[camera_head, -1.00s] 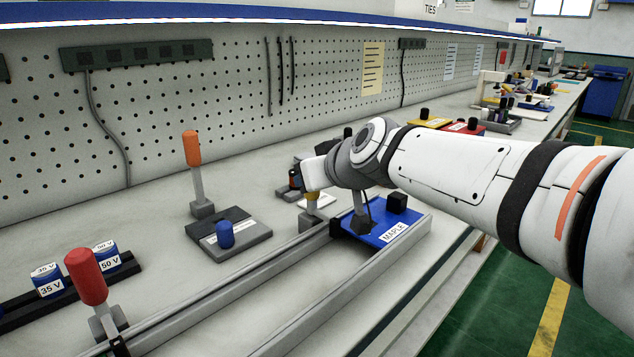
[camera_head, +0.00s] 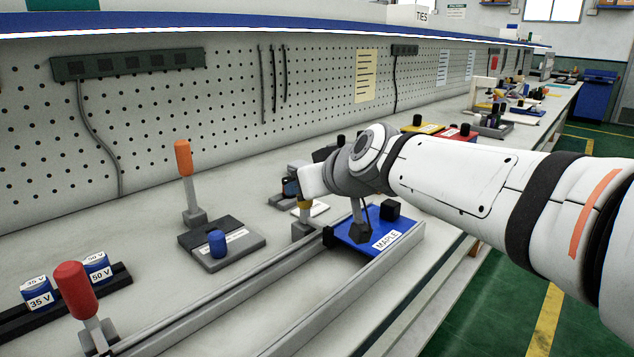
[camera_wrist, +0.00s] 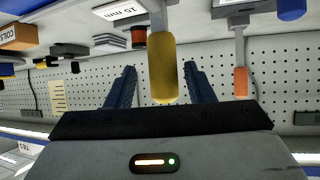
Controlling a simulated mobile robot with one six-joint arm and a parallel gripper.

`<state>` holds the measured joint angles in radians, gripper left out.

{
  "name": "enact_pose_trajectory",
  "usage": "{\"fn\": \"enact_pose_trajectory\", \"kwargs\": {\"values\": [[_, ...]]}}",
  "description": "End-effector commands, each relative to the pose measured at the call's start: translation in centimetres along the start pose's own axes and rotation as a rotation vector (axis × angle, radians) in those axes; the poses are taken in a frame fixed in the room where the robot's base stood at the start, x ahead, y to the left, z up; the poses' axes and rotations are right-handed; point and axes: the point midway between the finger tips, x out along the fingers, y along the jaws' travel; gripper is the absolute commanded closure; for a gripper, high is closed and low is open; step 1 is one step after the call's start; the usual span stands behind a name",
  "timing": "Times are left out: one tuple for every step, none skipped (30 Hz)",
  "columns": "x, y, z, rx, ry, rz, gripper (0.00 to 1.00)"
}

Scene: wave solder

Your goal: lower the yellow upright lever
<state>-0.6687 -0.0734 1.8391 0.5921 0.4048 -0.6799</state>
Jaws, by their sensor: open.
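The yellow upright lever has a yellow cylindrical handle (camera_wrist: 163,66) on a grey stem. In the wrist view the handle stands between the two dark fingers of my gripper (camera_wrist: 161,82), which is open with a gap on each side. Whether the handle touches anything in depth I cannot tell. In the head view only a small yellow part of the lever (camera_head: 304,204) shows below my white wrist, above its grey base. My wrist hides the rest of the lever and the fingers there.
An orange-handled lever (camera_head: 183,158) stands left, behind a plate with a blue knob (camera_head: 217,243). A red-handled lever (camera_head: 75,290) is at the front left. A blue MAPLE board (camera_head: 375,237) sits between rails just right of the yellow lever. A pegboard (camera_head: 225,100) rises behind.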

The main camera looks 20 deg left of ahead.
Motion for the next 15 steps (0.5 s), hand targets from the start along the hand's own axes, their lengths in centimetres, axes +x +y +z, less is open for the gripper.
{"fn": "enact_pose_trajectory", "kwargs": {"values": [[-1.1,0.1,-0.3,0.000,0.003,0.002,0.52],[-1.6,0.1,-0.3,0.000,0.003,0.002,0.52],[-2.4,0.1,-0.3,0.000,0.004,0.003,0.52],[-2.9,0.2,-0.3,0.001,0.004,0.003,0.52],[-3.4,0.2,-0.3,0.001,0.004,0.003,0.52],[-4.1,0.2,-0.3,0.000,0.004,0.003,0.52],[-4.5,0.2,-0.3,0.000,0.003,0.002,0.52],[-4.9,0.2,-0.3,0.000,0.004,0.003,0.52],[-5.4,0.3,-0.3,0.000,0.004,0.003,0.52],[-5.7,0.3,-0.3,0.000,0.003,0.003,0.52],[-5.9,0.3,-0.2,0.000,0.003,0.003,0.52],[-6.2,0.3,-0.2,0.000,0.002,0.003,0.52],[-6.3,0.3,-0.2,0.000,0.002,0.002,0.52],[-6.4,0.3,-0.2,0.000,0.002,0.002,0.52],[-6.5,0.3,-0.2,0.000,0.002,0.002,0.52]]}}
